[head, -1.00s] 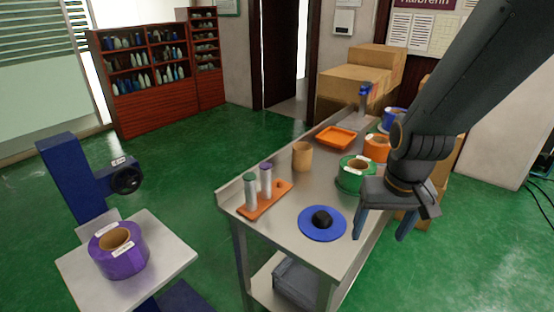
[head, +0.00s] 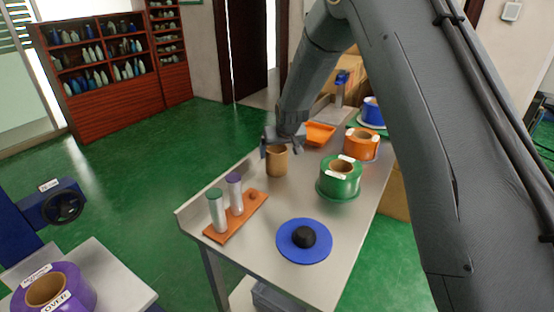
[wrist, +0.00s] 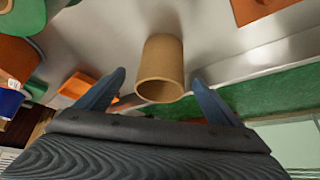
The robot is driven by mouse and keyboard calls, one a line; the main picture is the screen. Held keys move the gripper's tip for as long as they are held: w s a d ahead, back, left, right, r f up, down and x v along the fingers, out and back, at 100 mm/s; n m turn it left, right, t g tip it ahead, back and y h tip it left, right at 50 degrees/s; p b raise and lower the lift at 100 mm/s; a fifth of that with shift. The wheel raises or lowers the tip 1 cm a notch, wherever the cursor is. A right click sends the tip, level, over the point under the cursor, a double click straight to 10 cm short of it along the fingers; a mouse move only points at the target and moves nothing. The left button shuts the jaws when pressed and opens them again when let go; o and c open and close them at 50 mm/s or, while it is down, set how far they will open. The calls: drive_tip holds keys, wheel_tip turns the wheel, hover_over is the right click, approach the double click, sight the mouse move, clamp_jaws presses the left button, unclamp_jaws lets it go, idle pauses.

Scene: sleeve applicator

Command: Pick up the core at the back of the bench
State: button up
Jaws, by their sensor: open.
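The core (head: 277,162) is a short tan cardboard tube standing upright on the steel bench (head: 268,238), near its left edge. My gripper (head: 277,147) is above and around the top of the core in the head view and hides part of its rim. In the wrist view the core (wrist: 160,68) shows between the two blue fingers of my open gripper (wrist: 158,85), with clear gaps on both sides. I cannot tell whether the fingers are level with it.
A green roll (head: 340,178), an orange roll (head: 361,144) and a blue roll (head: 372,111) stand along the right side. An orange tray (head: 319,134) lies behind the core. An orange rack (head: 250,207) with two tubes and a blue disc (head: 304,250) are in front.

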drive_tip(key=shift+p+x, duration=1.15)
drive_tip(key=shift+x, duration=2.05)
drive_tip(key=shift+a, duration=0.1)
drive_tip(key=c, duration=1.2)
